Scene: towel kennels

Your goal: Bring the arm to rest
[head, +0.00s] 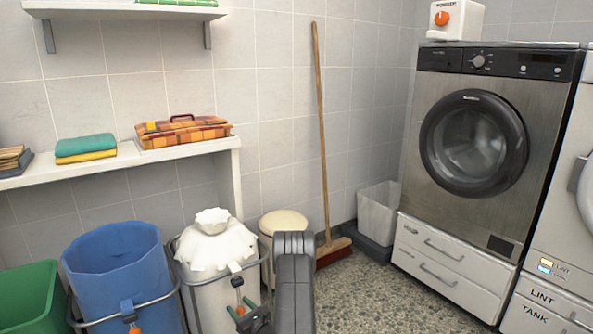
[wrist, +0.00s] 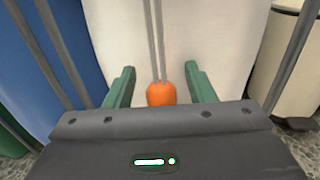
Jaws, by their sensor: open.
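My gripper (head: 242,308) is low in front of the white laundry bag (head: 207,249) in the head view, below its gathered top. In the wrist view my gripper (wrist: 159,72) is open, with one green finger on each side of an orange toggle (wrist: 161,94). The toggle hangs on a pale double cord (wrist: 157,40) against the white bag. A gap shows between the toggle and each finger. My dark arm link stands upright at the lower middle of the head view.
A blue bag (head: 115,265) in a metal frame stands left of the white bag, with a green bin (head: 28,298) beyond. A cream bin (head: 284,223) is close behind on the right. A broom (head: 321,140) leans on the wall. Speckled floor (head: 370,300) is clear before the washer (head: 490,150).

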